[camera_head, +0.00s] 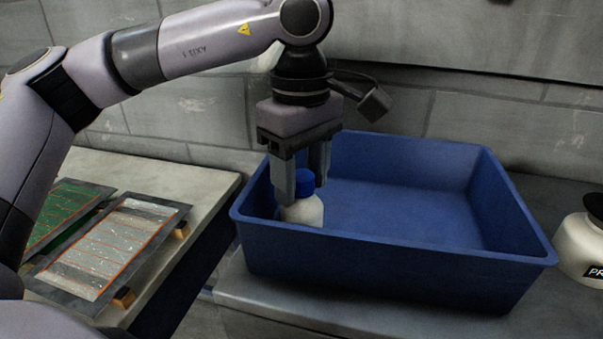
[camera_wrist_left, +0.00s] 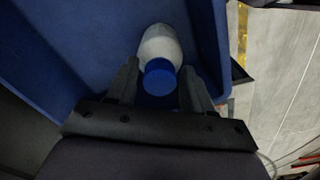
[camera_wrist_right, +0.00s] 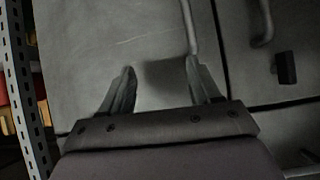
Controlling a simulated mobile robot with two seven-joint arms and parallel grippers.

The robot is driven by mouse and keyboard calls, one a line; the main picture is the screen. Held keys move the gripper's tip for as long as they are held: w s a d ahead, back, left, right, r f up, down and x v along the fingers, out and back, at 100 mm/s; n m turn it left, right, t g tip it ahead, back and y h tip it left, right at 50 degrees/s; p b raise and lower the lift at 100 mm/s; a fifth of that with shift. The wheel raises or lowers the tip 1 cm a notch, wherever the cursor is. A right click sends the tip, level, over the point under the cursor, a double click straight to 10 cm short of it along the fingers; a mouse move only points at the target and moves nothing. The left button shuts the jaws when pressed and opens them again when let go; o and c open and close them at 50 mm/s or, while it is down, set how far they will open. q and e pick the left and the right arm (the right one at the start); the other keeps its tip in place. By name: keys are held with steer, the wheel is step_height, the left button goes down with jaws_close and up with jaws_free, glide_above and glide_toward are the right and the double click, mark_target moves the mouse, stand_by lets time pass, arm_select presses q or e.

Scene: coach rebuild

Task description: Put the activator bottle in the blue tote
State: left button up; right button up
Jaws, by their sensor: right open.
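The activator bottle (camera_head: 303,211), white with a blue cap, is inside the blue tote (camera_head: 390,258), near its left end. The tote's near wall hides the bottle's base. The left wrist view shows the bottle (camera_wrist_left: 160,43) from above, close to a tote wall (camera_wrist_left: 207,40). My left gripper (camera_head: 302,184) points down into the tote with its fingers on either side of the cap. In the left wrist view the left gripper (camera_wrist_left: 160,67) is open, with gaps beside the cap. My right gripper (camera_wrist_right: 160,68) is open and empty, away from the tote.
A white container with a black lid (camera_head: 580,245) stands right of the tote. Framed panels (camera_head: 110,245) lie on a pale bench at the left, with a gap before the tote's grey surface. The right wrist view shows a perforated metal upright (camera_wrist_right: 25,90) and grey panels.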

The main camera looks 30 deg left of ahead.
arm_select(q)
steer(key=shift+r, duration=0.1)
arm_select(e)
steer(key=shift+r, duration=0.15)
arm_select(q)
steer(key=shift+r, duration=0.25)
step_height(320, 180, up, 12)
steer(key=p, duration=0.2)
steer(key=shift+f, duration=0.2)
arm_select(e)
steer(key=shift+s+d+r, duration=0.1)
steer(key=shift+d+r, duration=0.15)
steer(key=shift+r, duration=0.3)
steer(key=shift+f, duration=0.15)
steer(key=shift+s, duration=0.15)
